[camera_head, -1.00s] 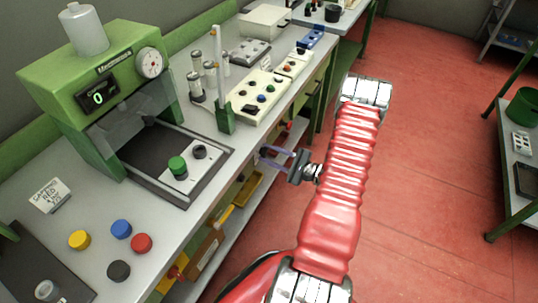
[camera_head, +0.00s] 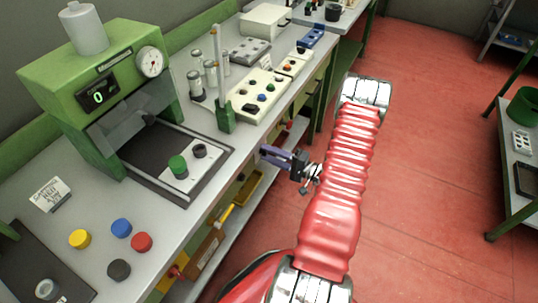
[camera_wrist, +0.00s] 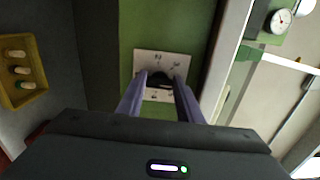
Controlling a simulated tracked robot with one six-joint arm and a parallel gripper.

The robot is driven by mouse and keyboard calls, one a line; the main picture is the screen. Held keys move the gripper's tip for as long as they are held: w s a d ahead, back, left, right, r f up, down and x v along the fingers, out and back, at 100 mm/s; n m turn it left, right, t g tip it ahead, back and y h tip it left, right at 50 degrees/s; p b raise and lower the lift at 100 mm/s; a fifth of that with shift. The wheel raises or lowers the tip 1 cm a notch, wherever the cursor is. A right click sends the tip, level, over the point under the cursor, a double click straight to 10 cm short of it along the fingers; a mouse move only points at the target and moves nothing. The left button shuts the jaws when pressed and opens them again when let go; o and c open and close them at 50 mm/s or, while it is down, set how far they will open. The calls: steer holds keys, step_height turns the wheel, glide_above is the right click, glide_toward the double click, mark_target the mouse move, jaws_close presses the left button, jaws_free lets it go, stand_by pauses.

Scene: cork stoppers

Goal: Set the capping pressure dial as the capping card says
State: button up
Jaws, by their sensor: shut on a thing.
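My gripper (camera_head: 272,155) is at the front side of the bench, below the top edge. In the wrist view its two purple fingers (camera_wrist: 160,82) are shut on a dark dial knob (camera_wrist: 161,78). The knob sits on a white dial plate (camera_wrist: 145,62) with small marks around it, on a green panel. The fingers partly hide the knob, and I cannot read where it points. The capping card (camera_head: 50,194) stands on the bench at the left; its handwriting is too small to read surely. The green capping machine (camera_head: 60,70) shows 0 on its display.
Yellow, blue, red and black caps (camera_head: 121,228) lie on the bench front. A yellow bin (camera_wrist: 22,70) is at the left in the wrist view. Open red floor (camera_head: 450,130) lies at the right.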

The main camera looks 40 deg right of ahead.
steer(key=shift+s+a+f, duration=0.15)
steer(key=shift+a+f, duration=0.15)
steer(key=o, duration=0.7)
steer(key=shift+c, duration=0.2)
steer(key=o, duration=0.4)
steer(key=shift+d+r, duration=0.15)
steer(key=v, duration=1.3)
steer(key=shift+s+d, duration=0.1)
steer(key=shift+s, duration=0.25)
